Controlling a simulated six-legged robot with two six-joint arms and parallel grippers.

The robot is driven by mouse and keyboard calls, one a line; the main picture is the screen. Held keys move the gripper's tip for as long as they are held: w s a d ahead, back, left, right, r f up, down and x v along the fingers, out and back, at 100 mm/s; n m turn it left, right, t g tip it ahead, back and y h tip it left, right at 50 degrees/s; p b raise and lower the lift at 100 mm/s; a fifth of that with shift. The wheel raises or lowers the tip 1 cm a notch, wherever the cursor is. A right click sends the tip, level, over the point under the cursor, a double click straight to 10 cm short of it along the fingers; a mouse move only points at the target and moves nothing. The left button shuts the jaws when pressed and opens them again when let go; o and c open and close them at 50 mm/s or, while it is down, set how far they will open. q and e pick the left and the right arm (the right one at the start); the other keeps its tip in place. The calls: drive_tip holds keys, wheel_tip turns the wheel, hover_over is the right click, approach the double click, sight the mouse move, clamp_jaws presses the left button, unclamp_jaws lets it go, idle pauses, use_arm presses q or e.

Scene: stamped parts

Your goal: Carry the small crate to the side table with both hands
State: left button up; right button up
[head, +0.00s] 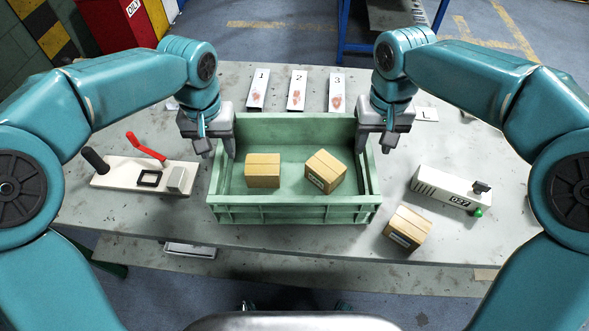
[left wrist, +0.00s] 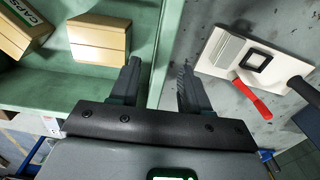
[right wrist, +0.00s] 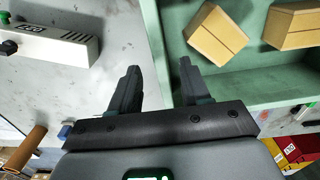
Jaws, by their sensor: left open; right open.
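The green crate (head: 292,213) stands on the grey table (head: 130,215) with two cardboard boxes inside, one on the left (head: 262,171) and one on the right (head: 325,171). My left gripper (head: 221,152) is open at the crate's left wall; in the left wrist view that wall (left wrist: 167,45) runs up between the fingers. My right gripper (head: 375,146) is open at the right wall, which passes between its fingers in the right wrist view (right wrist: 154,40). Whether the fingers touch the walls cannot be told. A blue-framed table (head: 343,27) shows behind, partly cut off.
A third box (head: 407,229) lies on the table right of the crate, near a white device marked 027 (head: 445,187). A white plate with a red lever (head: 145,175) lies left. Three numbered cards (head: 297,92) lie behind the crate. A red bin (head: 115,22) stands back left.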

sight(222, 161)
use_arm(q)
wheel_tip(222, 161, down, 5)
drive_tip(key=shift+f, duration=0.15)
use_arm(e)
wheel_tip(222, 161, down, 5)
drive_tip(key=shift+w+f, duration=0.1)
use_arm(q)
drive_tip(key=shift+f, duration=0.25)
use_arm(e)
drive_tip(key=shift+f, duration=0.25)
use_arm(q)
drive_tip(key=shift+f, duration=0.1)
use_arm(e)
drive_tip(key=shift+f, duration=0.1)
use_arm(q)
clamp_jaws()
use_arm(e)
clamp_jaws()
